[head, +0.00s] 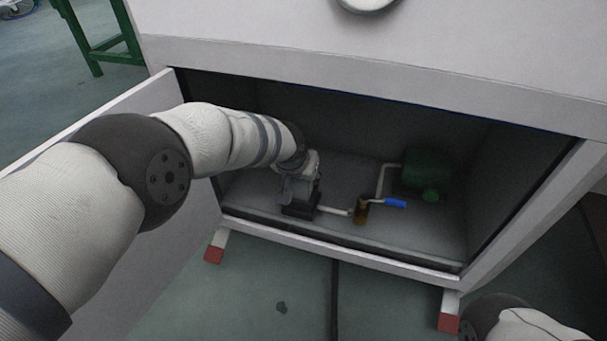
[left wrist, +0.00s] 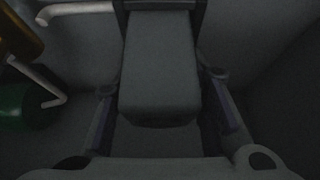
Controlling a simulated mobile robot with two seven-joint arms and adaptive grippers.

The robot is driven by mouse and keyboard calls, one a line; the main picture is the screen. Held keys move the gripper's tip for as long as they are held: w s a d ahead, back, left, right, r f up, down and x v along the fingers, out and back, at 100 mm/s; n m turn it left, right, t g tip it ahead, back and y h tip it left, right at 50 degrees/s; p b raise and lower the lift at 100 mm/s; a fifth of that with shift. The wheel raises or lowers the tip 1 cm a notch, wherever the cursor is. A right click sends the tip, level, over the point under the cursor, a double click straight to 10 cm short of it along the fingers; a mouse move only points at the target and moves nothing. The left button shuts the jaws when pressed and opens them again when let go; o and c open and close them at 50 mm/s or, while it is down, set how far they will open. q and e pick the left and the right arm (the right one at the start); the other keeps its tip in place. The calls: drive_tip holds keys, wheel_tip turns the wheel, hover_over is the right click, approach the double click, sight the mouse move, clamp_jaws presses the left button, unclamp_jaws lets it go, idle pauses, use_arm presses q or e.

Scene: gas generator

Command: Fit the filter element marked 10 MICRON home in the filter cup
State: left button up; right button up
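My left gripper (head: 300,185) is inside the open cabinet, at a black block-like fitting (head: 299,211) on the cabinet floor. In the left wrist view, the left gripper (left wrist: 160,92) has its two fingers apart, one on each side of a dark grey block (left wrist: 158,60). Narrow gaps show between the fingers and the block, so it does not look clamped. I cannot make out a filter element, a 10 MICRON marking or a filter cup; the gripper hides part of this spot. My right gripper is out of view; only part of that arm shows at the lower right.
A pale pipe (head: 334,210) runs from the fitting to a brass valve (head: 361,212) with a blue lever (head: 395,203). A green tank (head: 427,172) stands at the right. The cabinet's bottom sill (head: 340,256) and side walls bound the space. The open door (head: 160,262) is at the left.

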use_arm(q)
drive_tip(key=o, duration=0.4)
drive_tip(key=shift+o, duration=0.2)
drive_tip(key=shift+r, duration=0.15)
